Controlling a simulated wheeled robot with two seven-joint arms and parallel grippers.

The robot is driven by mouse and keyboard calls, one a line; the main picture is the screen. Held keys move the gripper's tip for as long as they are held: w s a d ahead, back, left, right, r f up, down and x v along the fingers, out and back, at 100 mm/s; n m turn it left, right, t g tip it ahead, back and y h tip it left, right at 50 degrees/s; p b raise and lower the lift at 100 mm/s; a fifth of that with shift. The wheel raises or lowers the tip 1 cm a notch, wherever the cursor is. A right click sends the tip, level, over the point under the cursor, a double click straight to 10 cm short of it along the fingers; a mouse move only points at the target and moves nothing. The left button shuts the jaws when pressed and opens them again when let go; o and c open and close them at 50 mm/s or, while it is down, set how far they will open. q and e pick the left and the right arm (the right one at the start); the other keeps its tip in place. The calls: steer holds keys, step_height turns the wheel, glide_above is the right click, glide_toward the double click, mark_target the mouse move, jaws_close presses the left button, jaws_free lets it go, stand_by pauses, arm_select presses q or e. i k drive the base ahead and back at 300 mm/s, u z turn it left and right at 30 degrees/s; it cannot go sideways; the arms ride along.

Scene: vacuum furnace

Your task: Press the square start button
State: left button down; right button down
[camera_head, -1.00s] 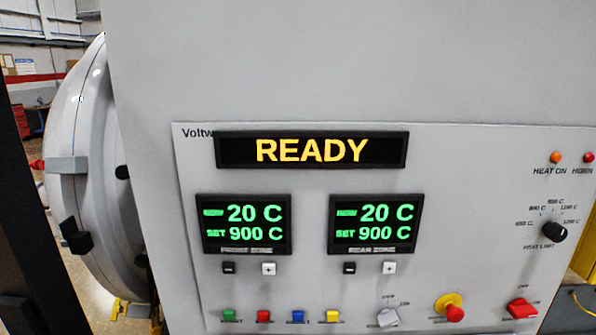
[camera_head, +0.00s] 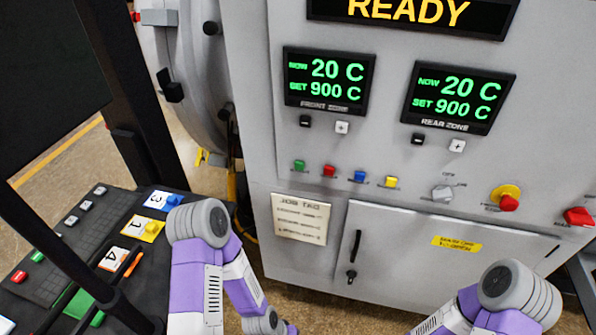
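My arms' purple and white links show at the bottom, below the button row. Both grippers are outside the picture, and nothing of mine touches the buttons.
Two displays (camera_head: 328,80) read 20 C now, 900 C set; a sign (camera_head: 408,12) reads READY. A grey knob (camera_head: 443,194), a red-and-yellow knob (camera_head: 507,198) and a red switch (camera_head: 578,217) are at right. A dark console (camera_head: 60,270) with cards and buttons stands at left.

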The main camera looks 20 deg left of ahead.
mark_target(299, 166)
steer(key=k, duration=0.3)
steer(key=z, duration=2.5)
steer(key=i, duration=1.45)
steer(key=u, duration=3.2)
steer(key=i, duration=0.5)
steer(key=u, duration=0.05)
